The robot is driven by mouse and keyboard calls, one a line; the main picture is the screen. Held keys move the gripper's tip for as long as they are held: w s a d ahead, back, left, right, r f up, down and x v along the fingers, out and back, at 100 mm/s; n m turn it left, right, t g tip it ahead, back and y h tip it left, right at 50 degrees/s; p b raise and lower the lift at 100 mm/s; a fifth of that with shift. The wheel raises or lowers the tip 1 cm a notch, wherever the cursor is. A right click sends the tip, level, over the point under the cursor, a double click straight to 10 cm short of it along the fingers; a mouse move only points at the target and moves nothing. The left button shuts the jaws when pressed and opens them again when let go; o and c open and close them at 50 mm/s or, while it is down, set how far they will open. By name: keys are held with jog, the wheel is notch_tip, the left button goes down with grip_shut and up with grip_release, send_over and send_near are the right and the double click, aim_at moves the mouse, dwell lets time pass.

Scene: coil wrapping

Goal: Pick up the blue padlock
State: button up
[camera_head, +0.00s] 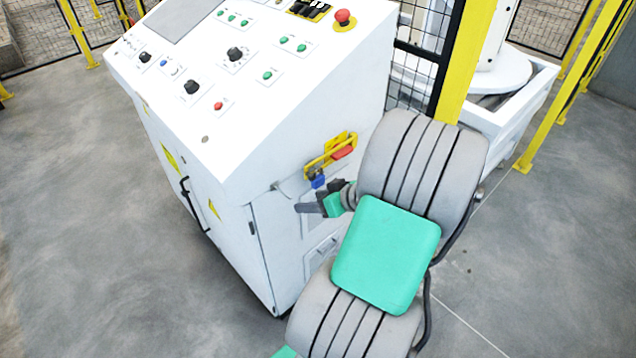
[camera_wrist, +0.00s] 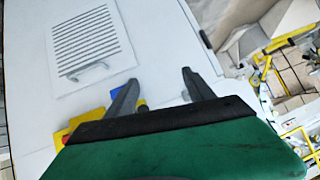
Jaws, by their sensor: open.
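The small blue padlock (camera_head: 318,181) hangs at the yellow hasp (camera_head: 330,154) on the side of the white control cabinet. In the wrist view, a blue patch of the padlock (camera_wrist: 116,92) shows just outside the left finger, partly hidden behind it. My gripper (camera_head: 311,199) is just below and beside the padlock in the head view. In the wrist view, the two dark fingers of my gripper (camera_wrist: 160,79) are spread apart, with white panel and a small yellow piece showing between them. The padlock does not appear between the fingers.
The white cabinet (camera_head: 270,120) carries buttons, knobs and a red emergency stop (camera_head: 343,17) on its sloped top. A vented panel (camera_wrist: 92,45) with a handle shows in the wrist view. Yellow posts (camera_head: 455,60) and mesh fencing stand behind. Grey floor (camera_head: 110,220) is clear at left.

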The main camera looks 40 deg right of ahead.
aim_at(321, 182)
jog(key=s+d+t+h, duration=0.2)
jog(key=d+t, duration=0.1)
jog(key=d, duration=0.4)
jog(key=x, duration=0.2)
jog(key=p+x, duration=0.1)
jog(key=x, duration=0.1)
jog(key=r+x, duration=0.1)
jog(key=x, duration=0.2)
jog(key=shift+w+d, duration=0.15)
jog(key=shift+w, duration=0.1)
jog(key=shift+c, duration=0.5)
grip_shut()
